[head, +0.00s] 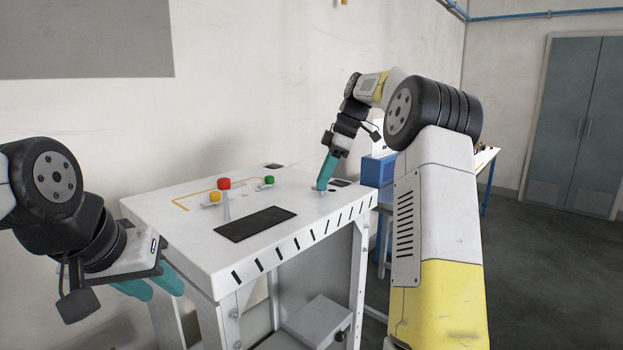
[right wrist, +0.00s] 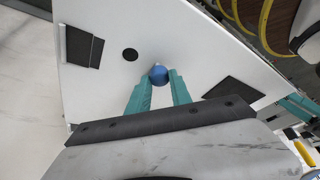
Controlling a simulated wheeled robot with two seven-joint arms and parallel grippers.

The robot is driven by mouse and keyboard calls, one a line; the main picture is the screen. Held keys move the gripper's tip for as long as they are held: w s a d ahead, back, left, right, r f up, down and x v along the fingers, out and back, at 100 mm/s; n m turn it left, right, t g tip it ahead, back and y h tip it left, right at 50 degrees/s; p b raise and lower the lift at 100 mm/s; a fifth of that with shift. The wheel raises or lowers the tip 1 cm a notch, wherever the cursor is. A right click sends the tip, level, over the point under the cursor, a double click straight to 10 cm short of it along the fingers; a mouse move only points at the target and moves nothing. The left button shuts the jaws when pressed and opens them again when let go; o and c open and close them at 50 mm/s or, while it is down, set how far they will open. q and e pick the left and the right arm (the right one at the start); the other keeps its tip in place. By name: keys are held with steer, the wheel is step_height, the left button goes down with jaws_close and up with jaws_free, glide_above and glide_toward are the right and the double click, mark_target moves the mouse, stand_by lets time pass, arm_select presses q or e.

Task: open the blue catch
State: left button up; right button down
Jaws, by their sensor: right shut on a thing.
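The blue catch shows in the right wrist view as a round blue knob (right wrist: 158,75) over the white top. My right gripper (right wrist: 159,80) has its teal fingers on either side of the knob and is shut on it. In the head view my right gripper (head: 322,186) points down at the right part of the white table top (head: 180,215), and its fingers hide most of the knob. My left gripper (head: 153,287) is at the lower left, beside the table's left front side, with its fingers apart and empty.
A blue box (head: 377,171) is beyond the table's right edge.

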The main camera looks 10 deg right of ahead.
steer(key=shift+n, duration=0.5)
steer(key=c, duration=1.2)
jaws_free()
steer(key=shift+o, duration=0.2)
steer(key=v, duration=0.7)
steer(key=shift+r, duration=0.4)
steer(key=shift+w+d+r, duration=0.1)
